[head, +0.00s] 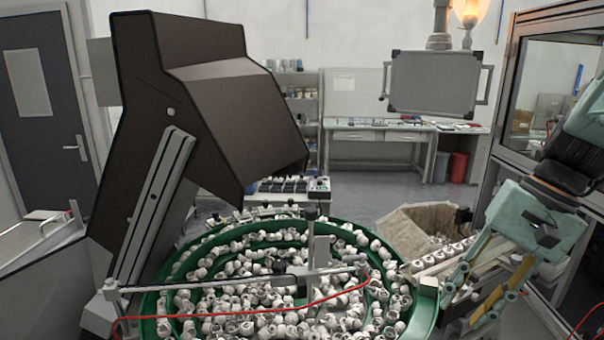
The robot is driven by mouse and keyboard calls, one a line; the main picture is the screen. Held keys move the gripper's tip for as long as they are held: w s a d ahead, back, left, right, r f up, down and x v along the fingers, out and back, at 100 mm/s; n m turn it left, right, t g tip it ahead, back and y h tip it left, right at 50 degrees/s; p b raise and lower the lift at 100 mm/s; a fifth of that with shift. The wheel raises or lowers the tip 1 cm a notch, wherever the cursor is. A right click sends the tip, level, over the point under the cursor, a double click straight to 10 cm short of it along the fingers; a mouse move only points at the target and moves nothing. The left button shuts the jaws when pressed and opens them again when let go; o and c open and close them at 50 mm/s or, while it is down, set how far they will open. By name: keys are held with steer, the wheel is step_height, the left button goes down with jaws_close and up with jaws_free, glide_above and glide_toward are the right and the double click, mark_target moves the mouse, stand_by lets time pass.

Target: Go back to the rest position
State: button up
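My gripper (463,312) is at the right of the head view, pointing down and to the left. Its two fingers look spread apart, and I see nothing held between them. The fingertips are near the bottom right of the view, just right of the green bowl feeder (425,305). The bowl is full of small white caps (290,300). A short row of white parts (445,256) lies on a track behind the fingers, partly covered by them.
A large dark hopper (200,95) stands over the bowl at left. A cardboard box (415,228) sits behind the bowl at right. A framed glass cabinet (555,90) stands behind my arm. A grey monitor panel (435,83) hangs at back. A red cable (330,298) crosses the bowl.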

steer(key=s+a+r+n+t+h+p, duration=0.2)
steer(key=s+a+r+n, duration=0.1)
steer(key=s+r, duration=0.4)
steer(key=s+a+r+n+t+h+p, duration=0.1)
steer(key=s+a+r, duration=0.5)
steer(key=s, duration=0.6)
steer(key=shift+r+n+t+h+p, duration=0.4)
steer(key=shift+r+n+h, duration=0.35)
steer(key=shift+n, duration=0.35)
steer(key=shift+f, duration=0.1)
step_height(320, 180, down, 5)
steer(key=b, duration=0.5)
stand_by(0.8)
